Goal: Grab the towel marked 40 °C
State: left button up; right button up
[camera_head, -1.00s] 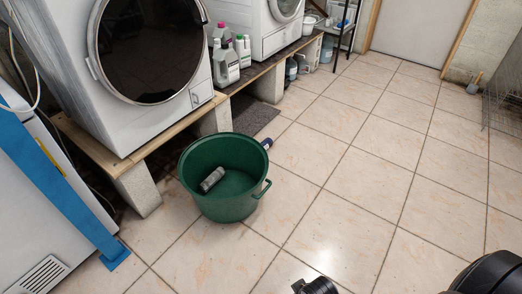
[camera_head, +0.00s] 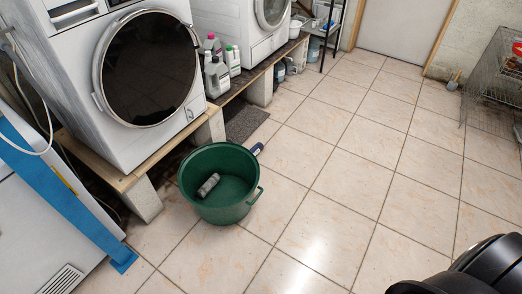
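A green tub (camera_head: 222,212) with side handles stands on the tiled floor. A small grey rolled bundle (camera_head: 208,185), possibly a towel, lies inside it against the left wall. A dark blue item with a pale end (camera_head: 257,149) shows at the tub's back right rim, mostly hidden; I cannot tell what it is. No 40 °C marking is readable on either. Black rounded parts of my own arm fill the bottom right corner, apart from the tub. No fingertips of either gripper show.
A front-loading washer (camera_head: 150,70) and a second white machine (camera_head: 243,30) stand on a raised wooden plinth on blocks. Bottles (camera_head: 217,76) stand between them. A white appliance with blue tape (camera_head: 60,195) is at left. A wire cage (camera_head: 492,85) is at right. The middle floor is clear.

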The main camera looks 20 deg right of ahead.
aim_at(256, 149)
jog(key=i+l+z, duration=0.1)
jog(key=z, duration=0.35)
jog(key=i+l+z, duration=0.1)
jog(key=z, duration=0.35)
jog(key=i+z, duration=0.1)
jog(key=z, duration=0.35)
jog(key=i, duration=4.5)
jog(key=i+l+u, duration=0.1)
jog(key=i+u, duration=0.2)
jog(key=i, duration=0.15)
jog(key=i+l+u, duration=0.65)
jog(key=i, duration=0.2)
jog(key=i+j, duration=0.05)
